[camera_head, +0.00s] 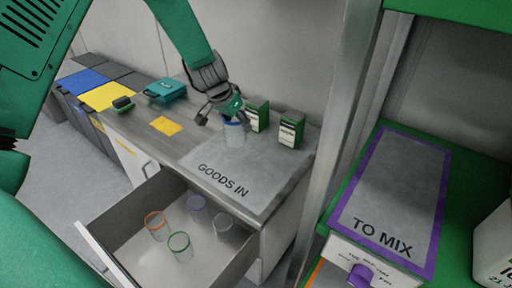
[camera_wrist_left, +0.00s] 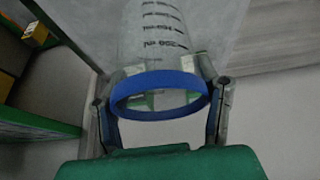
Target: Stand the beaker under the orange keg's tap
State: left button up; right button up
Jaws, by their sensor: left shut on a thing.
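A clear beaker with a blue rim (camera_head: 234,135) is upright at the GOODS IN mat on the grey counter. My left gripper (camera_head: 224,117) is above it and shut on it near the rim. In the left wrist view the blue rim (camera_wrist_left: 160,114) sits between the two fingers of the gripper (camera_wrist_left: 162,92), with the beaker's black graduations beyond. I cannot tell whether its base touches the mat. The orange keg and its tap are not clearly in view. My right gripper is not in view.
An open drawer (camera_head: 130,222) below holds several beakers, with orange (camera_head: 156,228), green (camera_head: 180,248) and purple (camera_head: 197,205) rims among them. Two green-and-white boxes (camera_head: 291,131) stand behind the mat. A post divides off the TO MIX shelf (camera_head: 400,190), with a purple knob (camera_head: 360,275) below.

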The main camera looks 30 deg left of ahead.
aim_at(240, 138)
pick_arm(q)
jog(key=f, duration=0.1)
jog(key=f+b, duration=0.1)
jog(key=f, duration=0.3)
jog(key=shift+d+b, duration=0.3)
jog(key=shift+d, duration=0.05)
jog(key=shift+d+f, duration=0.15)
jog(key=shift+f, duration=0.3)
jog(key=f+b, duration=0.1)
jog(key=f, duration=0.2)
jog(key=shift+s+a+f+b, duration=0.1)
jog(key=shift+a+f+b, duration=0.1)
jog(key=shift+b, duration=0.1)
jog(key=shift+f, duration=0.15)
jog(key=shift+c, duration=0.4)
jog(key=shift+a, duration=0.1)
jog(key=o, duration=1.2)
jog(key=shift+o, duration=0.2)
